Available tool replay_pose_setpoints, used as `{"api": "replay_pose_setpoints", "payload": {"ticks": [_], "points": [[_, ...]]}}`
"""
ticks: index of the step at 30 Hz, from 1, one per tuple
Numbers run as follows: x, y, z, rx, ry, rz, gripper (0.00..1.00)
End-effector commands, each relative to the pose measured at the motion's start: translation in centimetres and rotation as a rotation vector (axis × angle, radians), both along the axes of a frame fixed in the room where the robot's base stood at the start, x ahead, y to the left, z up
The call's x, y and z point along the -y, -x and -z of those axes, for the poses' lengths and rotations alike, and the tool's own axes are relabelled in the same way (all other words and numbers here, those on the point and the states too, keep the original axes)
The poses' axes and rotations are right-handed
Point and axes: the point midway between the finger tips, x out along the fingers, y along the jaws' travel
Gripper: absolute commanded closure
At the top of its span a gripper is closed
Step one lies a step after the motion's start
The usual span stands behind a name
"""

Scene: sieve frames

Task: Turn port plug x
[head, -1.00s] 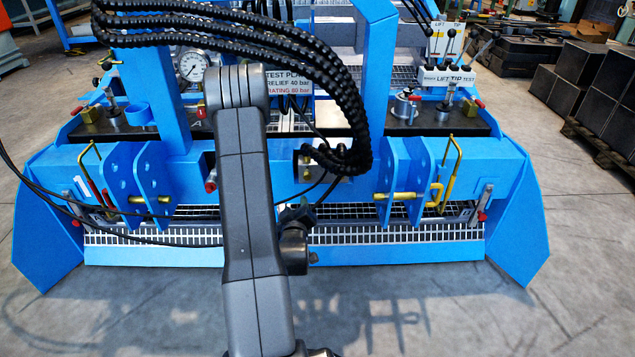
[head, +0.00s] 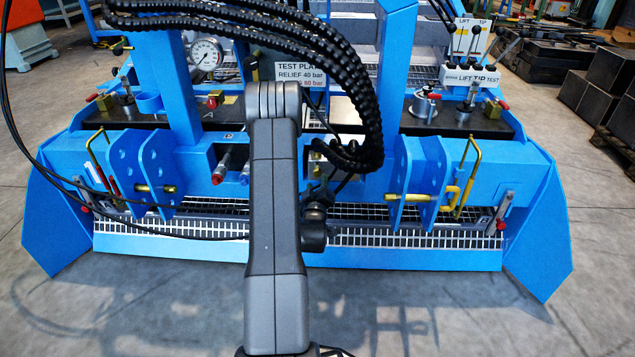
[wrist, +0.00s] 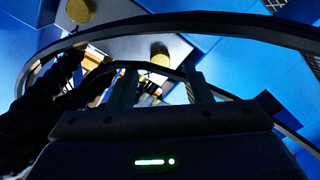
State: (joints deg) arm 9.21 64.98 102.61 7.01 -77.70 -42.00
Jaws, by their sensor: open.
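No label x is readable, so I cannot tell which fitting is port plug x. In the wrist view my gripper (wrist: 160,88) has its two fingers apart, pointing at a pale metal block (wrist: 140,48). A small brass-and-dark fitting (wrist: 150,88) shows between the fingers; contact is not visible. Two dull yellow round caps, one upper left (wrist: 79,10) and one nearer the fingers (wrist: 160,54), are on or near the block. In the head view my arm hides most of the gripper, in front of the blue beam (head: 370,172) by the hose ends.
Thick black hoses (head: 290,45) arch over the beam, and a dark loop (wrist: 230,24) crosses the wrist view. Blue bracket plates (head: 405,180) with brass pins flank the arm. A red-tipped coupling (head: 221,166) sits left of it. The floor in front is clear.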

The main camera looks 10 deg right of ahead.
Motion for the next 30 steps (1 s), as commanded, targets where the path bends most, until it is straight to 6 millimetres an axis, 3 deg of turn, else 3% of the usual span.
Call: {"api": "replay_pose_setpoints", "payload": {"ticks": [7,18,25,30], "points": [[0.8,-2.9,0.0,0.002,-0.001,0.0,0.55],[1.0,-3.4,-0.1,0.0,-0.001,0.0,0.55],[1.0,-3.4,0.0,0.0,-0.001,0.0,1.0],[0.9,-3.4,0.0,0.001,-0.005,0.0,1.0]]}}
